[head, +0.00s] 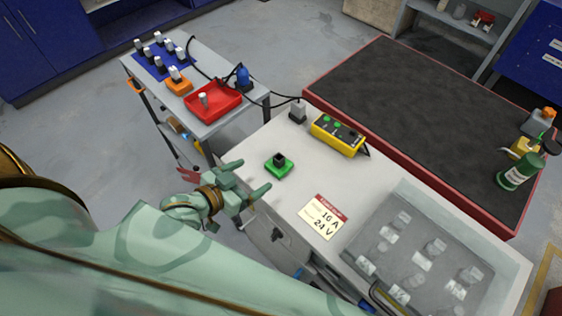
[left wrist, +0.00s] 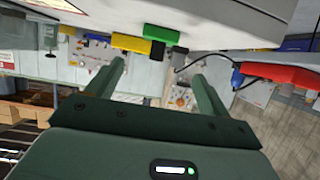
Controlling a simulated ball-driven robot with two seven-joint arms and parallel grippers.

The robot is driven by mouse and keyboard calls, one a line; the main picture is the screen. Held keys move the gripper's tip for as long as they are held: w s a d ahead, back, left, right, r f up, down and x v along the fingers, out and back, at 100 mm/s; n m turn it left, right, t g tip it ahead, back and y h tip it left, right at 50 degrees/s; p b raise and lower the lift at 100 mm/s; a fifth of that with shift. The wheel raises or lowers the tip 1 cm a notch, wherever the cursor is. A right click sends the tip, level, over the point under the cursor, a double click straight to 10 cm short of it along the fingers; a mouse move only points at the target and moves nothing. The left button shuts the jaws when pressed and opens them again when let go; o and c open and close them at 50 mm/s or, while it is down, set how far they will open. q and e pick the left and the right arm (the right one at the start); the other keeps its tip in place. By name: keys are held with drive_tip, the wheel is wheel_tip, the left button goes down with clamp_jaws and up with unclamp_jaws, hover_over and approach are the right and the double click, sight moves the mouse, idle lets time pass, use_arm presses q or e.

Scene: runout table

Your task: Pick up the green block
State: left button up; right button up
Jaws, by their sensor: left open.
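The green block (head: 280,170), with a black knob-like part on top, sits on the white bench top (head: 290,210) near its left edge. My left gripper (head: 252,175) is open and empty. Its fingertips are just left of the green block and apart from it, one finger farther back and one nearer. In the left wrist view the green block (left wrist: 164,33) shows upside down near the top, beyond the two spread fingers (left wrist: 157,70). My right gripper is not in view.
A yellow box with buttons (head: 338,134) and a grey plug-like piece (head: 297,112) stand behind the block. A label card (head: 323,216) and a clear-covered panel (head: 420,250) lie to the right. A cart with a red tray (head: 226,102) stands at the back left.

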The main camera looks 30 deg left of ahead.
sight(276, 163)
use_arm(q)
drive_tip(key=x, duration=0.5)
drive_tip(key=shift+w+f+b, duration=0.15)
drive_tip(key=shift+w+b, duration=0.05)
drive_tip(key=shift+b, duration=0.2)
drive_tip(key=shift+w+d, duration=0.15)
drive_tip(key=shift+w, duration=0.05)
drive_tip(key=b+x, duration=0.1)
drive_tip(key=x, duration=0.4)
drive_tip(key=shift+w+d+f, duration=0.1)
drive_tip(key=shift+d, duration=0.15)
drive_tip(key=shift+c, duration=0.7)
drive_tip(key=c, duration=1)
